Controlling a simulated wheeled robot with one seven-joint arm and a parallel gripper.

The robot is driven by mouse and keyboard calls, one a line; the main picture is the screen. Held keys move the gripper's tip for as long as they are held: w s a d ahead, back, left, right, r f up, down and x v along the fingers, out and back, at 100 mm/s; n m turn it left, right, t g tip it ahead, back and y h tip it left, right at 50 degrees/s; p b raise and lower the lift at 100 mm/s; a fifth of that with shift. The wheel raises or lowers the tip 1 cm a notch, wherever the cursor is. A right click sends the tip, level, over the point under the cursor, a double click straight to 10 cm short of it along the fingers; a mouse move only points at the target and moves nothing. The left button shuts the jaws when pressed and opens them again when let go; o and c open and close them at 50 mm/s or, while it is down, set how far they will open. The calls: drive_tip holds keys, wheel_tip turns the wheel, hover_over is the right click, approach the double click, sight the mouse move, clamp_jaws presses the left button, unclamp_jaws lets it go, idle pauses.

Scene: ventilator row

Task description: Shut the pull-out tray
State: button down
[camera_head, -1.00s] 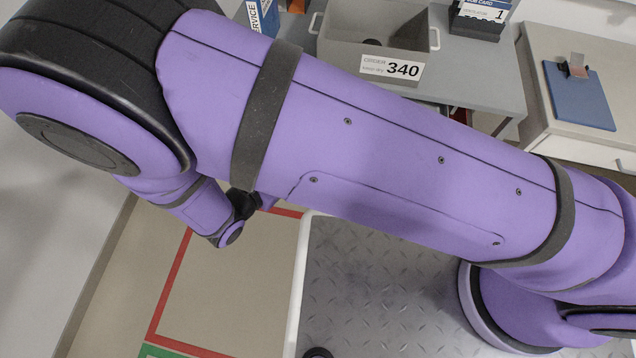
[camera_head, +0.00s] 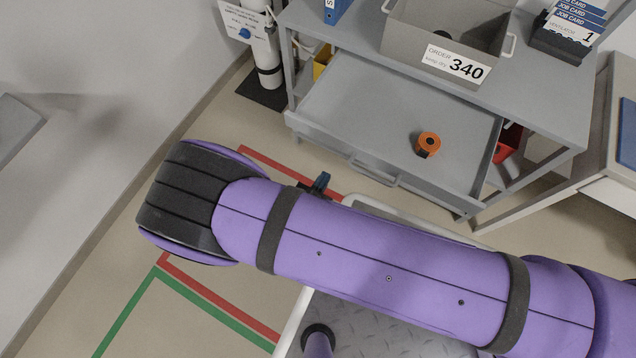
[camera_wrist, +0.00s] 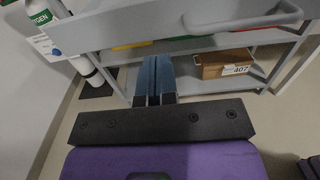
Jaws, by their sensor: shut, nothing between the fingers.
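The pull-out tray (camera_head: 365,105) is a grey flat tray under the grey workbench, and it stands pulled out toward me. Its bar handle (camera_head: 373,176) is on the front edge; in the wrist view the handle (camera_wrist: 245,22) shows at upper right. An orange roll (camera_head: 428,144) sits on the tray. My gripper (camera_wrist: 153,60) has its blue fingers shut together and empty, pointing toward the workbench. In the wrist view the fingertips appear just below the tray front, left of the handle. In the head view my gripper (camera_head: 321,182) shows partly behind my arm, in front of the tray; contact cannot be seen.
A grey bin marked 340 (camera_head: 440,35) and a job-card holder (camera_head: 565,38) stand on the workbench. A cardboard box marked 407 (camera_wrist: 226,64) is on the lower shelf. A gas cylinder (camera_head: 265,65) stands left of the bench. A side cabinet (camera_head: 615,130) is at right.

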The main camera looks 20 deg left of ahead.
sight(343, 147)
drive_tip(key=w, duration=0.8)
drive_tip(key=shift+w+d, duration=0.3)
drive_tip(key=shift+w, duration=0.1)
